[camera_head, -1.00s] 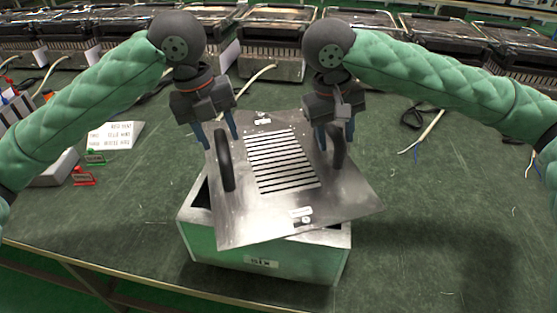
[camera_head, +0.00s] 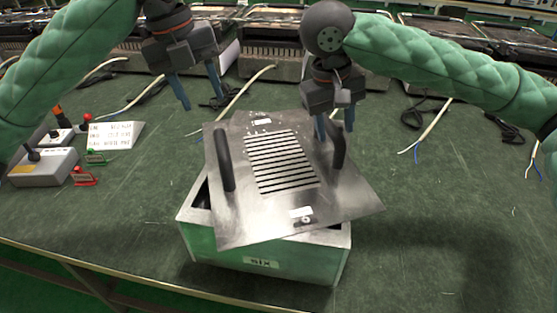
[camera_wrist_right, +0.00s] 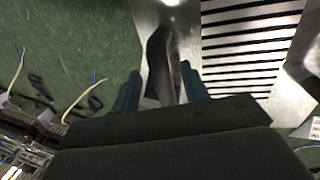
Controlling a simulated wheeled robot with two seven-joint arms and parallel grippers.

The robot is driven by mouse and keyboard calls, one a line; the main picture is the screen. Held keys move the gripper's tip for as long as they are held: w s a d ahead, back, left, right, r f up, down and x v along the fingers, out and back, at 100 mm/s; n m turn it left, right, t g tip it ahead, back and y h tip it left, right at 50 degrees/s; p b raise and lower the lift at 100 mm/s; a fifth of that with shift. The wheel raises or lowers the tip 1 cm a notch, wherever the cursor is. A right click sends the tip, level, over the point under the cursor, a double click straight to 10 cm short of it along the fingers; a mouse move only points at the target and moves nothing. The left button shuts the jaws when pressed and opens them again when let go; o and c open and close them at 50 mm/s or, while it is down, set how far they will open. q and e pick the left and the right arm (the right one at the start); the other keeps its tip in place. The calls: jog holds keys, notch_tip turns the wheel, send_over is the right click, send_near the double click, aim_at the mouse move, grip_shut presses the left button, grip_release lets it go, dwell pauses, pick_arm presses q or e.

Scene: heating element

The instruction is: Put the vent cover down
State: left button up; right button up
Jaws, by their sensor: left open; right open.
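The vent cover (camera_head: 235,215) is a silver metal plate with dark slots and two black handles. It rests askew on top of a metal box (camera_head: 225,250) labelled "SIX", and part of the box's opening shows beside it. My left gripper (camera_head: 200,100) is open and empty, up and left of the cover, apart from its left handle (camera_head: 224,160). My right gripper (camera_head: 335,130) is open at the right handle (camera_head: 339,146). In the right wrist view the blue fingers (camera_wrist_right: 160,90) stand on either side of that black handle (camera_wrist_right: 163,65).
A row of metal heater units (camera_head: 270,62) stands at the back. A switch box (camera_head: 42,168), a paper sign (camera_head: 115,135) and red and green tags (camera_head: 84,177) lie at the left. Loose cables (camera_head: 432,130) lie at the right. The green table (camera_head: 440,220) is clear at right front.

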notch_tip(320, 180, up, 9)
jog(key=a, duration=0.1)
jog(key=shift+s+a, duration=0.2)
jog(key=shift+a, duration=0.2)
dwell(0.4)
